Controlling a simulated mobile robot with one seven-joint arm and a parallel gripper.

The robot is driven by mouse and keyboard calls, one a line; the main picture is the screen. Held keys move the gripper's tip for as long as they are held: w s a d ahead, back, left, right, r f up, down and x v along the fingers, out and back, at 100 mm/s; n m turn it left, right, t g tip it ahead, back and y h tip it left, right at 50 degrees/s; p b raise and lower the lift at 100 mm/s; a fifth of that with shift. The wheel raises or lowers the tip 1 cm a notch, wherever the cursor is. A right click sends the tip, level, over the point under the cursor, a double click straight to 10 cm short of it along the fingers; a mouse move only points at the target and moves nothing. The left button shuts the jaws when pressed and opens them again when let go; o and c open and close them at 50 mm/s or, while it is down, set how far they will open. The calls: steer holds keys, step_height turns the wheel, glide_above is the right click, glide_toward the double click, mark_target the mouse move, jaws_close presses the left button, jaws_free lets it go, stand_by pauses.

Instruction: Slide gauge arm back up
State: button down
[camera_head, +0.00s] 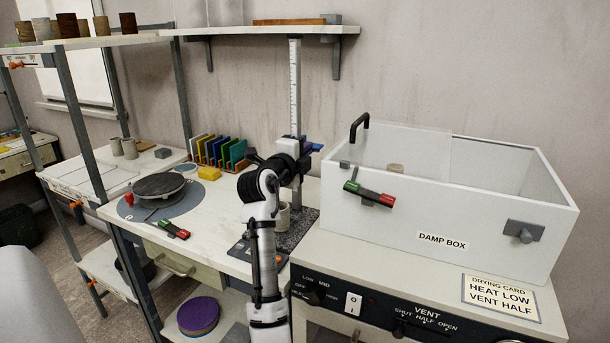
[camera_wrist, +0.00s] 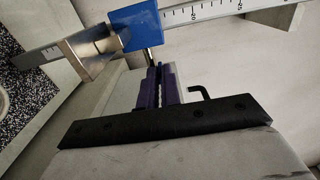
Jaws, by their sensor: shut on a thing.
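The gauge is an upright white ruled post (camera_head: 295,90) on a speckled base (camera_head: 300,232) behind my arm. Its blue slider (camera_head: 312,148) sits partway up the post, and it shows large in the wrist view (camera_wrist: 135,27) with a metal bracket (camera_wrist: 90,52) beside it. My gripper (camera_wrist: 160,74) is right at the slider, its purple fingers close together. A thin dark stem at the slider runs to the fingertips, and I take this to be part of the gauge arm. The grip itself is mostly hidden. A pale cup (camera_head: 283,214) stands at the base, partly covered by my arm.
The white damp box (camera_head: 480,215) stands close on the right, with a black handle (camera_head: 358,126). A wall shelf (camera_head: 260,32) is above.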

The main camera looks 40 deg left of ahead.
step_height(320, 180, up, 20)
steer(key=p, duration=0.6)
steer(key=shift+r, duration=0.15)
steer(key=c, duration=1.6)
jaws_free()
steer(key=shift+s, duration=0.1)
steer(key=b+v, duration=0.5)
steer(key=v, duration=0.8)
steer(key=shift+s, duration=0.3)
